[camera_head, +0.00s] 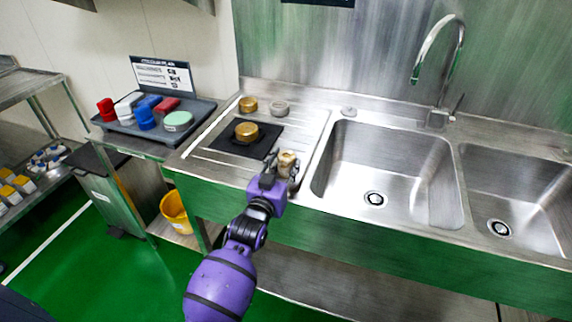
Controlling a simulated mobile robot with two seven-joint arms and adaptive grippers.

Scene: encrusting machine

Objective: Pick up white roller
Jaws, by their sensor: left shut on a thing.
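My left gripper (281,168) is over the front edge of the sink counter, left of the large basin. It is shut on a pale cream-and-tan cylindrical piece (287,158), which looks like the white roller. The gripper fingers partly hide this piece, and I cannot tell if its bottom touches the counter. Another white piece (128,103) lies on the grey tray at the left. My right gripper is not in view.
The grey tray (200,110) holds red, white, blue and green pieces beside a sign (163,75). Brass pieces (246,131) stand on and behind a black mat (226,145). Two basins (385,160) and a tall faucet (425,55) are at the right. A yellow bucket (176,211) stands below.

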